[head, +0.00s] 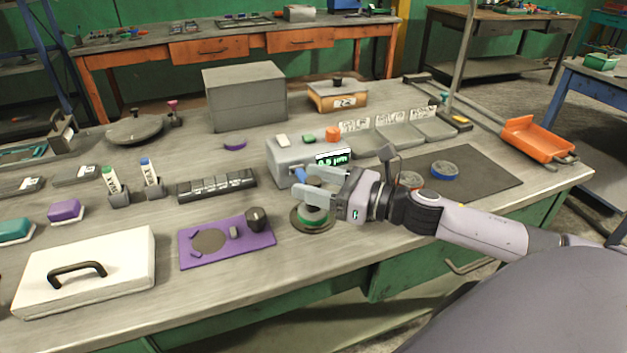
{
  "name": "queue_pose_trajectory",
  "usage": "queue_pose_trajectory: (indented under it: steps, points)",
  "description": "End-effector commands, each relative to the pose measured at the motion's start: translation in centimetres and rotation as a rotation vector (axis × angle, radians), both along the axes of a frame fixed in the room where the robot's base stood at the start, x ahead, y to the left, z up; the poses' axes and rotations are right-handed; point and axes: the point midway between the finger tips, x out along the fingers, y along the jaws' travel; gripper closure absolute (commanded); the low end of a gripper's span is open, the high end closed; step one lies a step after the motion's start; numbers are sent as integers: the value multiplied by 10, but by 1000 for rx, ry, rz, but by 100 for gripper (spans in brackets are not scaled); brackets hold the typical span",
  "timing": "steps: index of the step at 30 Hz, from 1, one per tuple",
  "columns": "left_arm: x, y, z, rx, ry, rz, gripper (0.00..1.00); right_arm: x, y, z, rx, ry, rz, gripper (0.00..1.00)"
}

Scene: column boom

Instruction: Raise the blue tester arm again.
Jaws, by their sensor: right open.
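The tester is a grey box (290,158) with a lit green display (332,158) in the middle of the bench. Its blue arm (300,175) shows as a short blue piece at the box's front, partly hidden by my gripper. My right gripper (299,181) reaches in from the right, with its fingers apart around or just beside the blue arm; I cannot tell whether they touch it. A green disc (314,214) sits on a dark round base (326,226) just below the fingers. My left gripper is not in view.
A purple plate (215,256) with a dark knob lies left of the round base. A dark mat (490,178) with round pucks lies to the right, partly behind my arm. Three grey trays with labels (387,124) stand behind. A white case (120,255) is front left.

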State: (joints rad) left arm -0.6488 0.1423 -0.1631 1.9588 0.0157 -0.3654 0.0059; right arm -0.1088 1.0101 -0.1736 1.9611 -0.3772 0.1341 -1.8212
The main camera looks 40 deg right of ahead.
Motion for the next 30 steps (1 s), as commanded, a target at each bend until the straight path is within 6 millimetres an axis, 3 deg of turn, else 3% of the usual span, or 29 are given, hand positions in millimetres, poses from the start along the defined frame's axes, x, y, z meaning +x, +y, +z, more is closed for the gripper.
queue_pose_trajectory:
  steps: [12, 17, 18, 30]
  points:
    - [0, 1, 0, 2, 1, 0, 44, 3, 2, 0, -1, 1, -1, 44]
    - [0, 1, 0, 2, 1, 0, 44, 3, 2, 0, 0, 1, 0, 96]
    - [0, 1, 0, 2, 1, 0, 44, 3, 2, 0, 0, 1, 0, 100]
    - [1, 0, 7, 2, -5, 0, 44, 3, -6, 3, 4, 25, 0, 100]
